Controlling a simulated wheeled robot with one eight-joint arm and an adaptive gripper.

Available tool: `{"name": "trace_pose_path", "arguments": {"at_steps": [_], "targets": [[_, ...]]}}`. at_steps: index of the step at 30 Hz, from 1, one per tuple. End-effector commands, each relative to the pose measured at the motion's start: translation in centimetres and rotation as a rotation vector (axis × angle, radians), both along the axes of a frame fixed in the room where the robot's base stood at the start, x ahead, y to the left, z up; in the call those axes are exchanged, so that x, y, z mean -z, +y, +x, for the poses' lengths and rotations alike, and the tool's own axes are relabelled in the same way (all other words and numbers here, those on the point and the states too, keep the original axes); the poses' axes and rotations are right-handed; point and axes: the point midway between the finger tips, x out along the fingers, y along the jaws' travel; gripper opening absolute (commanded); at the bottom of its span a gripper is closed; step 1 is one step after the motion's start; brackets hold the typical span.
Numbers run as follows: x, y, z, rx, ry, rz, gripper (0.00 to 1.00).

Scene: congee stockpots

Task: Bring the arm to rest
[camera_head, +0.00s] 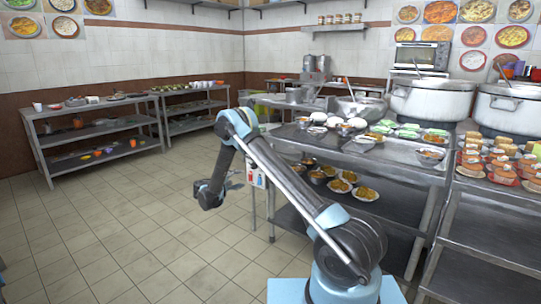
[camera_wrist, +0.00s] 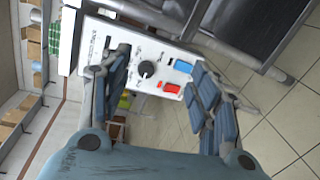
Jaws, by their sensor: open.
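My arm is raised and bent in the head view, with its elbow high over the floor and its forearm hanging down. My gripper (camera_head: 233,184) is in front of the tiled floor, left of the steel tables. In the wrist view my gripper (camera_wrist: 163,92) has its two blue-padded fingers spread apart, with nothing held between them. Beyond the fingers is a white control panel (camera_wrist: 133,57) with a dark knob (camera_wrist: 146,68), a blue button (camera_wrist: 183,66) and a red button (camera_wrist: 171,87). The panel also shows in the head view (camera_head: 256,176), just right of my gripper.
A steel table (camera_head: 395,153) with bowls and plates stands right of my arm. Large stockpots (camera_head: 430,101) stand behind it, and plated food is on another table (camera_head: 490,235) at right. Shelves (camera_head: 95,123) line the left wall. The tiled floor (camera_head: 115,215) at left is clear.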

Motion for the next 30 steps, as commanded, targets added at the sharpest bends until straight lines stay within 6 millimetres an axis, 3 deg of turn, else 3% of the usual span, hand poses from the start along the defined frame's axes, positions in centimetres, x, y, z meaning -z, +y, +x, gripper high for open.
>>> {"name": "trace_pose_path", "arguments": {"at_steps": [8,17,30], "targets": [[-3.8,-3.4,0.4,0.037,0.04,0.059,0.56],[-10.1,-9.5,-0.5,0.101,0.109,0.174,0.56],[-17.8,-18.9,-5.3,0.201,0.2,0.355,0.56]]}}
